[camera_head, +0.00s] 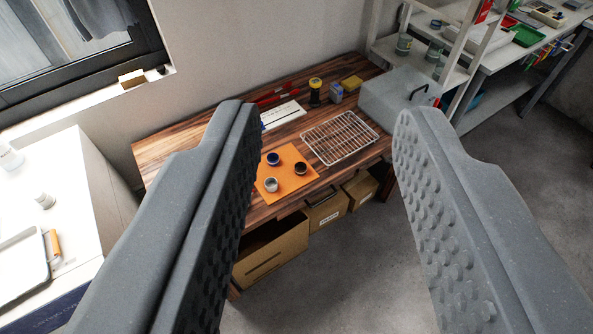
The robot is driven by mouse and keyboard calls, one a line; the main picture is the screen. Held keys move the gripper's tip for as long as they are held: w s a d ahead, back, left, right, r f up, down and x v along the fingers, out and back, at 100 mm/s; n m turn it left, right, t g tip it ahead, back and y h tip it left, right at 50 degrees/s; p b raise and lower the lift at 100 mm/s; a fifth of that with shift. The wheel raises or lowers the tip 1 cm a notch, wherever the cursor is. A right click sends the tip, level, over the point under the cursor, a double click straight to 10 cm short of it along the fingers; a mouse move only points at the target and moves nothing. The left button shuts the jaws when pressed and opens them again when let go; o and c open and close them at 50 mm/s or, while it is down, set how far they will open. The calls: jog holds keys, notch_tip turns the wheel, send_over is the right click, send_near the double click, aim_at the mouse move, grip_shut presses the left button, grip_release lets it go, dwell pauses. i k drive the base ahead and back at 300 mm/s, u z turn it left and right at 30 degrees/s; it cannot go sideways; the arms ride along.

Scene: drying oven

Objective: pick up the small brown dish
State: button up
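Three small round dishes sit on an orange mat (283,187) on the wooden table. The one at the mat's right is dark and looks brown (300,168); at this size its colour is hard to tell. A dark blue dish (273,159) is at the back left, and a grey-white dish (271,185) is at the front left. My gripper (322,112) is open and empty, with its two textured fingers wide apart in the foreground. The dishes show between the fingers, well beyond them. The left finger hides part of the mat's left side.
A wire rack (340,138) lies right of the mat, with a grey box (398,98) beyond it. A white tray (283,114), a black-and-yellow jar (315,92) and a yellow block (352,82) are behind. Cardboard boxes (327,211) stand below the table's front edge. Grey floor is open in front.

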aim_at(300, 168)
jog(key=u, duration=0.1)
jog(key=i, duration=1)
jog(key=z, duration=0.1)
